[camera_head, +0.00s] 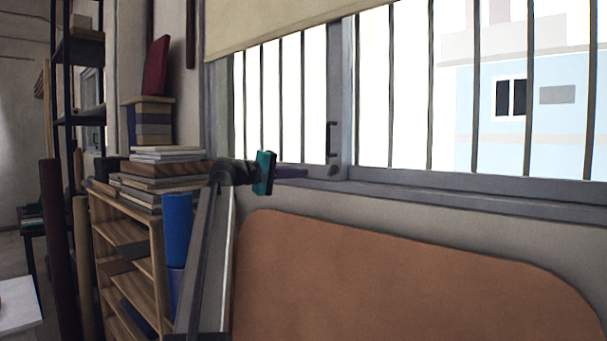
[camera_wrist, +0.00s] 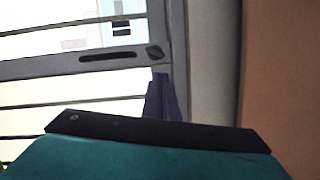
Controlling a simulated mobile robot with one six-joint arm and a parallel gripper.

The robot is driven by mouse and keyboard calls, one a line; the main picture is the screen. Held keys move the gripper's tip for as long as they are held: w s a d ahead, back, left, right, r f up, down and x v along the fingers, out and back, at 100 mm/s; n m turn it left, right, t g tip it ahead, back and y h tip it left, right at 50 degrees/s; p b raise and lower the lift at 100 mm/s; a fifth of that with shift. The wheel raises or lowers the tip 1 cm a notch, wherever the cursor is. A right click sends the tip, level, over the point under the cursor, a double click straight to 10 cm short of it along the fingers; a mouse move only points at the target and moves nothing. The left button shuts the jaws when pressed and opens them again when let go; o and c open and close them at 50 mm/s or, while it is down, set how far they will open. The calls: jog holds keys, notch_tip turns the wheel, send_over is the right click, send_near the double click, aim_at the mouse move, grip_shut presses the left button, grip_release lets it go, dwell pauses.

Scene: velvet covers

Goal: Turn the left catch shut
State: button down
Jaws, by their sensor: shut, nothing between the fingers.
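A small dark catch (camera_wrist: 155,52) sits on the grey window frame in the wrist view. It looks rounded, and I cannot tell how far it is turned. In the head view it is a small dark spot (camera_head: 333,168) low on the middle upright, below a dark pull handle (camera_head: 331,140). My gripper (camera_head: 305,173) reaches right along the sill, left of the catch. Its purple fingers are together and empty. In the wrist view the fingertips (camera_wrist: 160,76) point at the catch, with a small gap in the picture; the depth is unclear.
A grey window frame (camera_head: 450,182) with dark vertical bars spans the right. A brown panel (camera_head: 400,280) stands below it. A shelf (camera_head: 120,240) with stacked books (camera_head: 160,170) and a blue roll (camera_head: 177,230) stand at left. A cream blind (camera_head: 270,22) hangs above.

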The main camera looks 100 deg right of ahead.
jog(key=shift+w+a, duration=0.15)
jog(key=shift+w, duration=0.15)
